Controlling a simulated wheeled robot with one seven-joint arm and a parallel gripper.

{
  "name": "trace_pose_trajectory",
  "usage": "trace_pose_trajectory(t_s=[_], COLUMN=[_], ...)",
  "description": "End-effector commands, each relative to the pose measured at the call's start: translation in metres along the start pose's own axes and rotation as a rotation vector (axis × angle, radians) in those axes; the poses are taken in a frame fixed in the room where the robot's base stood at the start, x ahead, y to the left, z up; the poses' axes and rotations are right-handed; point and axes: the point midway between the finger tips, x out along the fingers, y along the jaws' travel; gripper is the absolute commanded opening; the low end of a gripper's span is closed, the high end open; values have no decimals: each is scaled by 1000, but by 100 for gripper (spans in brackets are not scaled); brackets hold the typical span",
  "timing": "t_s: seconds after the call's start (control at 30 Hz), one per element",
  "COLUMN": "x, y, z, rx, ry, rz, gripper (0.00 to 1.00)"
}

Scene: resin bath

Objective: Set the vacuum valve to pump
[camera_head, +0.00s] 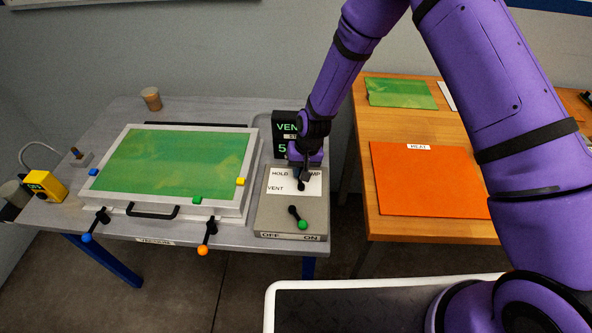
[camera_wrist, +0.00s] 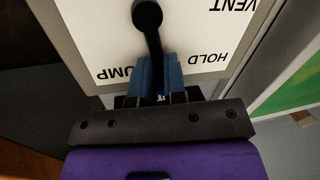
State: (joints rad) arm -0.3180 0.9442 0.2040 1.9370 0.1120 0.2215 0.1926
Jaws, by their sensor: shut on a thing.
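The vacuum valve is a black lever on a white label plate (camera_head: 285,185) on top of a grey control box (camera_head: 268,219). In the wrist view the valve lever (camera_wrist: 152,42) runs from a round black hub down between my blue fingers. My gripper (camera_wrist: 160,78) is shut on the lever's outer end; in the head view my gripper (camera_head: 304,167) reaches down over the plate. The lever points between the HOLD and PUMP labels, with PUMP partly covered. A black display (camera_head: 284,127) behind reads VENT, with its right part hidden by my arm.
A green-knobbed lever (camera_head: 302,223) sits near the OFF/ON labels at the box's front. Left is a framed bath (camera_head: 247,194) with a green sheet and orange- and blue-knobbed clamps. A wooden table (camera_head: 400,228) with an orange mat (camera_head: 425,180) stands right, across a gap.

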Motion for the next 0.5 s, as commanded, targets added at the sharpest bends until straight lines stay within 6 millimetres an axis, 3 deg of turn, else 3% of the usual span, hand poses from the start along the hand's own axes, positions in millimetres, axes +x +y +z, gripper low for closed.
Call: trace_pose_trajectory(t_s=[0.03,0.5], x=[-5,-7], y=[-3,9], z=[-8,-7], rx=[31,211], ry=[30,66], rz=[-8,-8], gripper=[0,0])
